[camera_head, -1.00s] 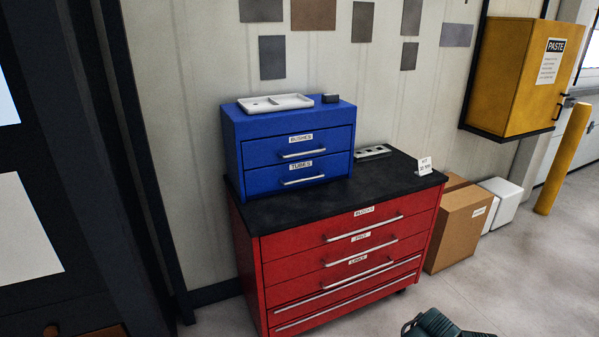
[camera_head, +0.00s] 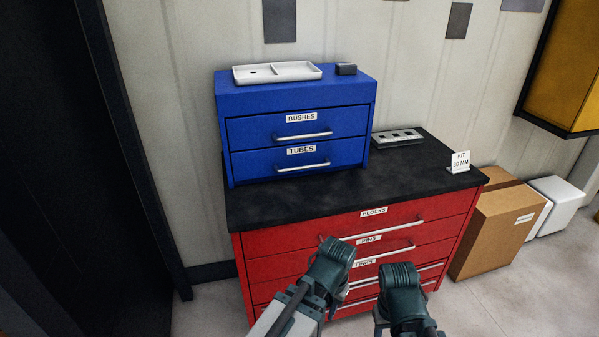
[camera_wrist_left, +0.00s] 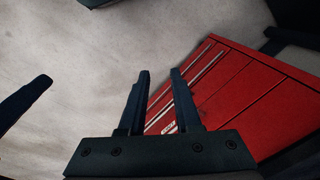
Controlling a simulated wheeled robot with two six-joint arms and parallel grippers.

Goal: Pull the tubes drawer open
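The tubes drawer (camera_head: 260,164) is the lower drawer of the blue cabinet (camera_head: 290,98), shut flush below the bushes drawer (camera_head: 260,128). Its silver bar handle (camera_head: 303,166) faces me, clear of both arms. My left gripper shows in the left wrist view (camera_wrist_left: 160,75) with its two dark fingers apart and nothing between them. In the head view my left wrist is in front of the red chest, below and apart from the tubes drawer. My right arm is beside it on the right; its fingers are hidden in the head view.
The blue cabinet stands on the black top (camera_head: 280,205) of a red chest (camera_head: 285,240). A white tray (camera_head: 277,72) and small dark block (camera_head: 346,69) lie on the cabinet. A slotted grey piece (camera_head: 397,137) and kit card (camera_head: 460,162) are to its right. Cardboard box (camera_head: 497,230) stands right.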

